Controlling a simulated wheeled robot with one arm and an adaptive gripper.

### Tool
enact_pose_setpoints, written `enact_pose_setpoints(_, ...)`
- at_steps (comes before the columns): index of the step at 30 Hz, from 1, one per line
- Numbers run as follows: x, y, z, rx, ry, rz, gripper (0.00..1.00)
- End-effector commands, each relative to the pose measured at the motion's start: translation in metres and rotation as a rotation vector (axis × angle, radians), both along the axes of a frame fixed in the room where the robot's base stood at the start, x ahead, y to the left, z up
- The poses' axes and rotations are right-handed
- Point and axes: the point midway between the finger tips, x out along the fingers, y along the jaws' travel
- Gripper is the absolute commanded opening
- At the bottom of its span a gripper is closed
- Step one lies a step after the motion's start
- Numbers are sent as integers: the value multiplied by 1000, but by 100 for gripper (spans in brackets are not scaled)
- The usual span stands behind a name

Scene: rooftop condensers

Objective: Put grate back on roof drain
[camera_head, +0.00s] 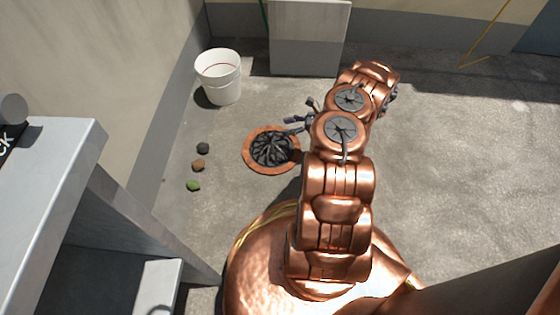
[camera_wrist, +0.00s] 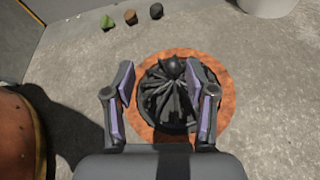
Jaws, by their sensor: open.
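The dark ribbed grate (camera_head: 271,149) sits within the round rust-orange rim of the roof drain (camera_head: 252,164) on the floor. In the wrist view the grate (camera_wrist: 168,92) has a knob at its top and lies inside the drain rim (camera_wrist: 229,97). My gripper (camera_head: 293,125) is beside and above the drain in the head view. In the wrist view my gripper (camera_wrist: 164,86) is open, its fingers spread to either side of the grate, with no clear contact. My gripper hides part of the rim. I cannot tell whether the grate is fully seated.
A white bucket (camera_head: 220,78) stands by the left wall. A dark stone (camera_head: 203,147), a brown stone (camera_head: 198,165) and a green piece (camera_head: 193,185) lie left of the drain. A grey metal bench (camera_head: 62,160) is at left. Floor to the right is clear.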

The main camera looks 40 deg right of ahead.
Motion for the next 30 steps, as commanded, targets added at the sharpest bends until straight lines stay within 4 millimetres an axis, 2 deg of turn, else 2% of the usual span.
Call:
enact_pose_setpoints(1, 10, 14, 17, -15, -20, 50, 56)
enact_pose_setpoints(6, 29, 62, 68, -66, -80, 215, 56)
enact_pose_setpoints(14, 36, 136, 138, -153, -170, 470, 56)
enact_pose_setpoints(21, 19, 200, 195, -240, -249, 708, 56)
enact_pose_setpoints(30, -25, 266, 250, -358, -339, 1005, 56)
